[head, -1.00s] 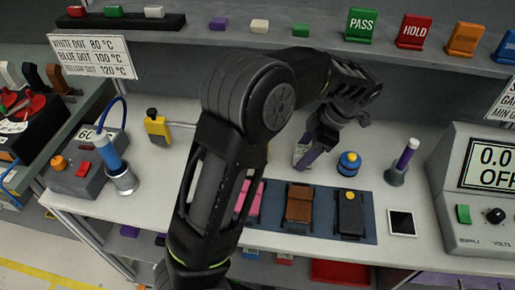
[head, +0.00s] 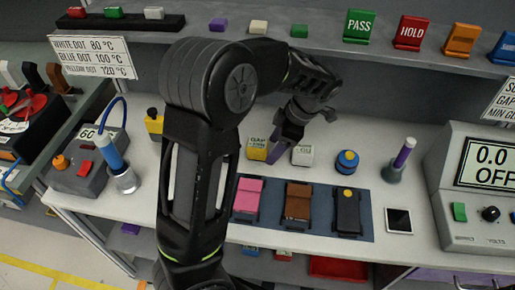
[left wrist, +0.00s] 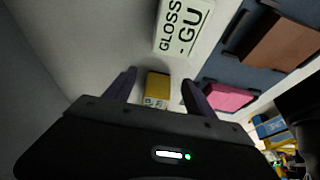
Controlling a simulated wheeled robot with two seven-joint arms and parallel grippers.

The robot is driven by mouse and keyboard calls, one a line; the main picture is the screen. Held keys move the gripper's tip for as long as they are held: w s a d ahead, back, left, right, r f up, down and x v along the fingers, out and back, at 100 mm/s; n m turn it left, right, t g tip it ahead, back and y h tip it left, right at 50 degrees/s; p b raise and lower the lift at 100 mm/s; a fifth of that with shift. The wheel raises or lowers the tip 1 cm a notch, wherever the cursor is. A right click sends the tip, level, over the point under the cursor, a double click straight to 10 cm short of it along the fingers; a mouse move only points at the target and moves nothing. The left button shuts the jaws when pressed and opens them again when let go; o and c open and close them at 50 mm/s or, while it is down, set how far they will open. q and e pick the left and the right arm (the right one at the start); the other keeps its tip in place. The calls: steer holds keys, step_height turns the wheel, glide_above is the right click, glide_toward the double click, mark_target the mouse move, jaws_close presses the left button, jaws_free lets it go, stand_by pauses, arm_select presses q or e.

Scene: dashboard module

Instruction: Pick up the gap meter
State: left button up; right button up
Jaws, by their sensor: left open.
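The gap meter looks to be the small yellow box (head: 257,149) with a pale display, standing on the bench behind the dark mat; its lettering is too small to read surely. A white meter (head: 302,155) stands just right of it, reading "GLOSS - GU" in the left wrist view (left wrist: 183,25). My left gripper (head: 284,146) is open, with purple fingers, over the bench beside the yellow box and partly in front of it. In the left wrist view the yellow box (left wrist: 157,86) shows between the open fingers (left wrist: 159,80), partly hidden by the gripper body. My right gripper is not in view.
A dark mat (head: 370,222) holds pink (head: 248,196), brown (head: 299,200) and black (head: 347,208) modules. A shelf (head: 340,52) with coloured signs runs above the bench.

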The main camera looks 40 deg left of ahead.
mark_target(260, 143)
arm_select(q)
steer(key=shift+s+a+r, duration=0.1)
steer(key=shift+s+a, duration=0.15)
steer(key=shift+a, duration=0.2)
steer(key=a, duration=0.1)
steer(key=s+a+p, duration=0.1)
steer(key=s+a, duration=0.1)
steer(key=shift+a+f+p, duration=0.15)
steer(key=shift+f+p, duration=0.15)
steer(key=shift+f, duration=0.1)
steer(key=shift+w+f, duration=0.15)
steer(key=shift+f, duration=0.1)
steer(key=shift+c, duration=0.4)
jaws_close()
